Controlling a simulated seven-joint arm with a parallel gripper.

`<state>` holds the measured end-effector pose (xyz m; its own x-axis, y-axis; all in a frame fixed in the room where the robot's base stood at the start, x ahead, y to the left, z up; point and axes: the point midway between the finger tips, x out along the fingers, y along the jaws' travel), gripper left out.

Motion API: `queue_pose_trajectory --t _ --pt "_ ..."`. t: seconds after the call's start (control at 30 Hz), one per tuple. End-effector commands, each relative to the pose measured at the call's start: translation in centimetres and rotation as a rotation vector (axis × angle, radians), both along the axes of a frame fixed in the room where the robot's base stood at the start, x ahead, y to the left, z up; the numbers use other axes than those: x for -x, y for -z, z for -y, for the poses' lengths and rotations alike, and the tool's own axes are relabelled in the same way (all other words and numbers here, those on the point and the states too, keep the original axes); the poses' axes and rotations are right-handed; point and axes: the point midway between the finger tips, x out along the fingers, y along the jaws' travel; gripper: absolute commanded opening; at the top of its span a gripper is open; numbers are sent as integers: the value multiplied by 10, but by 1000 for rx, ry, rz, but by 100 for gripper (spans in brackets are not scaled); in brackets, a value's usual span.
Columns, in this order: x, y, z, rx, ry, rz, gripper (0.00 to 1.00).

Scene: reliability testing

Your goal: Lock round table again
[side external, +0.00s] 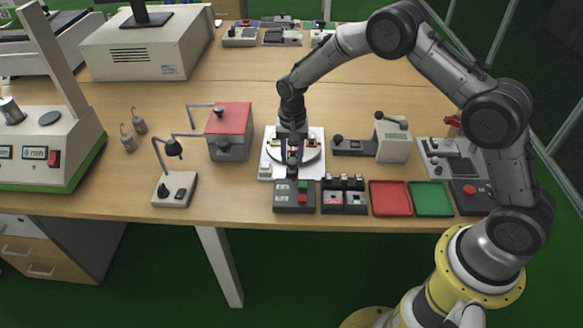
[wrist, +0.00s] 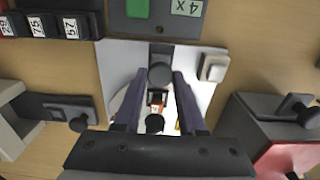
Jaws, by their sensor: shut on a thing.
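The round table is a pale disc (side external: 314,152) on a white square base (side external: 266,166) near the middle of the bench. My gripper (side external: 292,162) points down over the front part of it. In the wrist view my gripper (wrist: 160,76) has its two dark fingers on either side of a round black knob (wrist: 159,73), at the base's edge, and is shut on it. A small orange-and-white part (wrist: 157,101) and another black knob (wrist: 154,123) lie between the fingers, lower in the wrist view. My wrist and fingers hide much of the disc. Whether the lock is engaged cannot be told.
A grey button box (side external: 294,196) stands directly in front of the base. A red-topped box (side external: 229,130) is close on the left, and a beige lever device (side external: 391,142) on the right. Red (side external: 390,198) and green (side external: 431,199) trays lie front right. Bare bench lies behind.

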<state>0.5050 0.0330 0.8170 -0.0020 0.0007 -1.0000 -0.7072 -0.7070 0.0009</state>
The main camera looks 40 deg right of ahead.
Motion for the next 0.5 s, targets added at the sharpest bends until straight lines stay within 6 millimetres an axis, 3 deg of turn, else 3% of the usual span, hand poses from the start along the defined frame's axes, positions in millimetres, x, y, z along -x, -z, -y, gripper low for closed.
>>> queue_pose_trajectory --t 0.03,0.1,0.5 --pt "-3 -1 3 3 1 8 45" --pt "-2 -1 2 2 1 8 57" --pt "-1 -7 1 1 0 4 57"
